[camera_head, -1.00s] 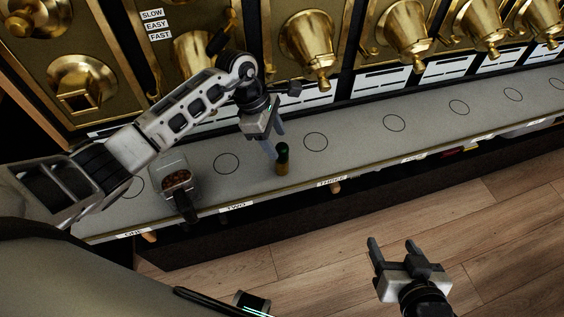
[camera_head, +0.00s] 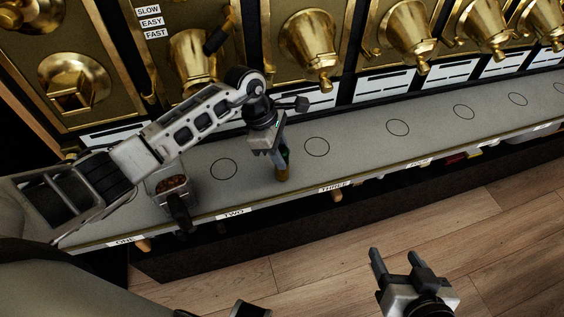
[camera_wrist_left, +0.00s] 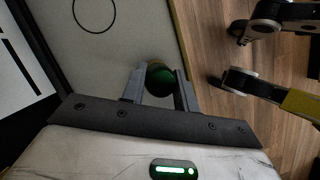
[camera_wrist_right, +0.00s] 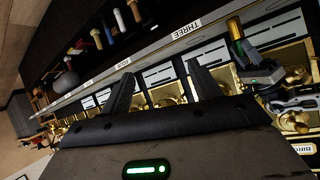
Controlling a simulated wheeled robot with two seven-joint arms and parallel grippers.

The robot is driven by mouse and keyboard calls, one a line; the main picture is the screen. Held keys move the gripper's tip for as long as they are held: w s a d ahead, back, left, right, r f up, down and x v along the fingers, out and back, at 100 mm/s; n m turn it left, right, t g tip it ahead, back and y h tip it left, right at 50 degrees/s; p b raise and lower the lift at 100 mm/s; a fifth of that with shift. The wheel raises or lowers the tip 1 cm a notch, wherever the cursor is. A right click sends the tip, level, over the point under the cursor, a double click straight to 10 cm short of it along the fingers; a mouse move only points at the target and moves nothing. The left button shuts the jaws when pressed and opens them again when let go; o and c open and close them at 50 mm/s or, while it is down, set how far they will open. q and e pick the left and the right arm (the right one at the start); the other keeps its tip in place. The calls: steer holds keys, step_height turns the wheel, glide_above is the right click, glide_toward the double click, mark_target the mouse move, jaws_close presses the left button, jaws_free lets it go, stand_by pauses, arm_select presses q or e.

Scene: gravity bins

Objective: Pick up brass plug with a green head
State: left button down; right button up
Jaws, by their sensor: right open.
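The brass plug with a green head (camera_head: 282,174) stands upright on the grey ledge, near its front edge, between the circles above labels TWO and THREE. My left gripper (camera_head: 280,156) is over it, pointing down, and its fingers hide part of the head. In the left wrist view the green head (camera_wrist_left: 160,80) lies between the two fingers (camera_wrist_left: 160,88); I cannot tell whether both press on it. My right gripper (camera_head: 395,257) is open and empty, out over the floor, away from the ledge.
A metal scoop of brown pieces (camera_head: 171,184) with a dark handle stands left of the plug on the ledge (camera_head: 350,160). Brass dispensers (camera_head: 308,42) line the wall behind. The ledge right of the plug is clear.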

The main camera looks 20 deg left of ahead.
arm_select(q)
steer(key=shift+r+p, duration=0.75)
steer(key=shift+r, duration=0.3)
steer(key=shift+r+p, duration=1.05)
steer(key=shift+r, duration=0.45)
steer(key=shift+r+p, duration=1.2)
steer(key=shift+r, duration=0.7)
arm_select(e)
steer(key=shift+s+d+r+n+g+h, duration=0.15)
steer(key=shift+d+r+n, duration=0.1)
steer(key=shift+r, duration=0.25)
steer(key=shift+d+r+n+g+h, duration=0.15)
steer(key=shift+d+r, duration=0.1)
steer(key=shift+r, duration=0.2)
